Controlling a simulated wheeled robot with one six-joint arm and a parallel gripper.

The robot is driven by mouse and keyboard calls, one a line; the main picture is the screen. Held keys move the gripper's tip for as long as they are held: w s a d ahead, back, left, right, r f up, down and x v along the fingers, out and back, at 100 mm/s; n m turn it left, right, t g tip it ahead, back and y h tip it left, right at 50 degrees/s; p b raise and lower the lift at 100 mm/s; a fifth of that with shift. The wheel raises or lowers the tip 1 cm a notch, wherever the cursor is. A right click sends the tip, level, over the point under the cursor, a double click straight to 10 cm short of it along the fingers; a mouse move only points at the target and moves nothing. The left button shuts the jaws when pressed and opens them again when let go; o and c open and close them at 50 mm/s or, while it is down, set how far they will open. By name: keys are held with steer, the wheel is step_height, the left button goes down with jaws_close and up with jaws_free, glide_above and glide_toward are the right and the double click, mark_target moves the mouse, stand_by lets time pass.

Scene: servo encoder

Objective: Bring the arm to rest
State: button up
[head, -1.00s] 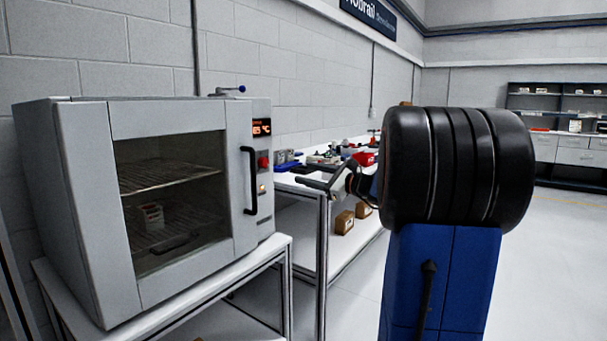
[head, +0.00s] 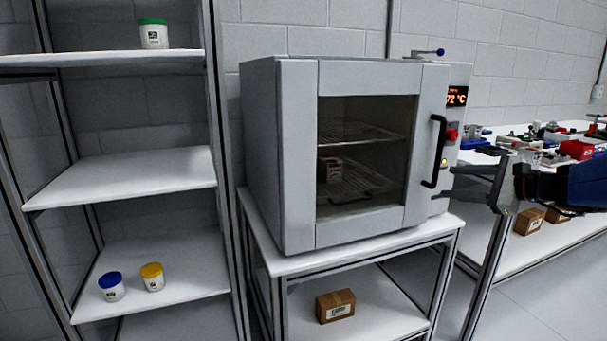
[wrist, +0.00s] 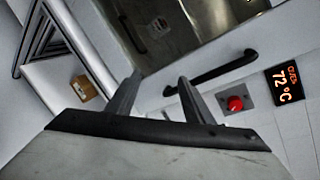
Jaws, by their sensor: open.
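My gripper (head: 470,184) is at the right of the head view, reaching left in front of the oven's right side. It is open and nothing shows between its fingers. In the wrist view the two fingers (wrist: 155,95) stand apart, with the oven door handle (wrist: 212,72) beyond them. The oven (head: 295,150) is grey with a shut glass door, and its handle (head: 435,150) is black and upright. A display (head: 456,97) reads 72 °C. I cannot tell whether the gripper touches the oven.
A shelf unit (head: 130,175) on the left holds a green-lidded jar (head: 153,34), a blue-lidded jar (head: 111,287) and a yellow-lidded jar (head: 152,277). A box (head: 335,305) lies below the oven. A bench (head: 545,255) with several items stands at the right. Floor shows at lower right.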

steer(key=s+a+f+n+g+h, duration=0.1)
steer(key=s+a+f+n+g, duration=0.2)
steer(key=s+a+f+n, duration=0.35)
steer(key=s+a+f+n+g+h, duration=0.1)
steer(key=s+a+f+n+g, duration=0.3)
steer(key=s+a, duration=0.5)
steer(key=s+d+f+n+h, duration=0.2)
steer(key=s+f+n+h, duration=0.1)
steer(key=s, duration=0.4)
steer(key=s+d+f+n+h, duration=0.2)
steer(key=s+f+n, duration=0.4)
steer(key=s, duration=0.2)
steer(key=shift+s+d+f+n+g+h, duration=0.15)
steer(key=shift+s+f+n+g+h, duration=0.1)
steer(key=shift+n+g+h, duration=0.15)
